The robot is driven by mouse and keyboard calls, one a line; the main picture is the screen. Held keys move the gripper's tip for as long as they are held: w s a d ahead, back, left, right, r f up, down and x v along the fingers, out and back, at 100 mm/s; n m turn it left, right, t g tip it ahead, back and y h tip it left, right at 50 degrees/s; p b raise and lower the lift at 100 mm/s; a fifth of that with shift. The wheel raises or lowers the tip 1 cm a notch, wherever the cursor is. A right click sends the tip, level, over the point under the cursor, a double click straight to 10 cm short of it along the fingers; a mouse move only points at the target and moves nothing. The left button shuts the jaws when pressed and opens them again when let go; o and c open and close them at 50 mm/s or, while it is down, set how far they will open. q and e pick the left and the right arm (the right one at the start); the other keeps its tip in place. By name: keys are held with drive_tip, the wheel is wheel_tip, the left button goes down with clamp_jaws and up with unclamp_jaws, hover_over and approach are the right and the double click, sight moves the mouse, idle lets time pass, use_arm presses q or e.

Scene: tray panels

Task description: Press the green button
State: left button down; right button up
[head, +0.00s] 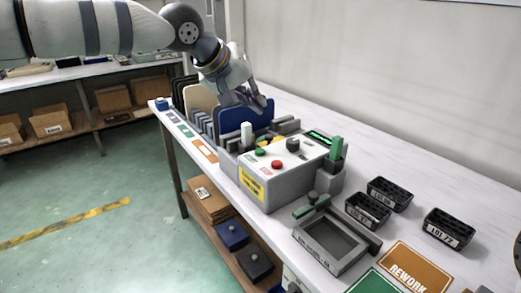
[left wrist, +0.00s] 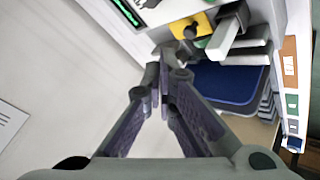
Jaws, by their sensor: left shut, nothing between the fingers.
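The green button (head: 260,152) is a small round cap on the white top of the grey control box (head: 290,189) in the head view. A red button (head: 276,165) sits beside it, and a dark knob (head: 292,145) is on the same panel. My left gripper (head: 264,106) is shut and empty, above and behind the box near the blue panel, apart from the green button. In the left wrist view its fingertips (left wrist: 165,65) are together, and part of the box top (left wrist: 165,8) shows at the upper edge.
A white upright lever (head: 246,134) and a green handle (head: 336,148) rise beside the box. A blue panel (head: 240,119) stands behind it in a rack. Black bins (head: 390,194), a grey frame (head: 331,240) and a brown REWORK mat (head: 415,267) lie to the right.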

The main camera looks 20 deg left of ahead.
use_arm(q)
hover_over(260, 152)
drive_tip(key=w+a, duration=0.1)
wheel_tip(260, 152, down, 6)
drive_tip(key=shift+a+r+b, duration=0.1)
drive_tip(key=shift+r+b, duration=0.1)
drive_tip(key=shift+b, duration=0.15)
drive_tip(key=shift+f, duration=1.1)
use_arm(e)
drive_tip(key=shift+s+f, duration=0.55)
use_arm(q)
drive_tip(key=shift+f, duration=0.4)
